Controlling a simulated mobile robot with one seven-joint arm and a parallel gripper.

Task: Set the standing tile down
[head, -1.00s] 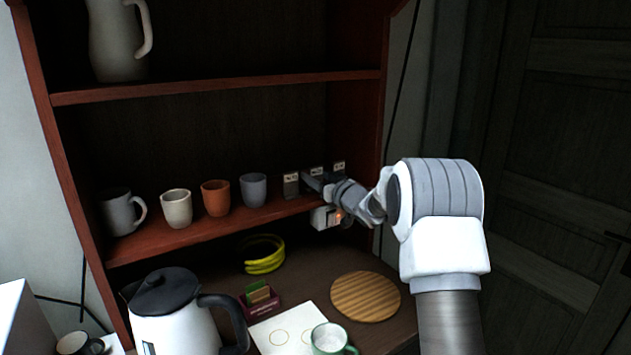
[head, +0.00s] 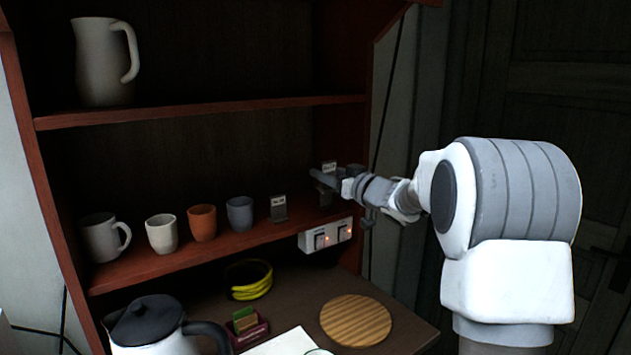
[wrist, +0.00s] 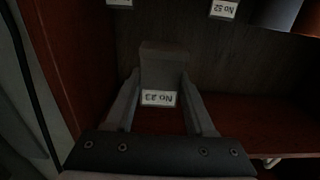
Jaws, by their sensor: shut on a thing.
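My gripper (wrist: 160,100) is shut on a dark grey tile (wrist: 160,70) with a white label reading No 23; the fingers lie on both of its sides in the wrist view. In the head view, the held tile's label (head: 329,167) shows just above my gripper (head: 322,179), raised over the lower shelf (head: 190,256) near its right end. A second tile (head: 278,210) stands on that shelf to the left; a label reading No 52 (wrist: 223,9) shows in the wrist view. A third tile (head: 325,196) is partly hidden below my gripper.
A grey cup (head: 240,214), an orange cup (head: 202,222), a pale cup (head: 162,234) and a grey mug (head: 100,238) stand left of the tiles. The cabinet's side wall is close on the right. A socket box (head: 325,236) hangs below the shelf. A pitcher (head: 100,65) stands above.

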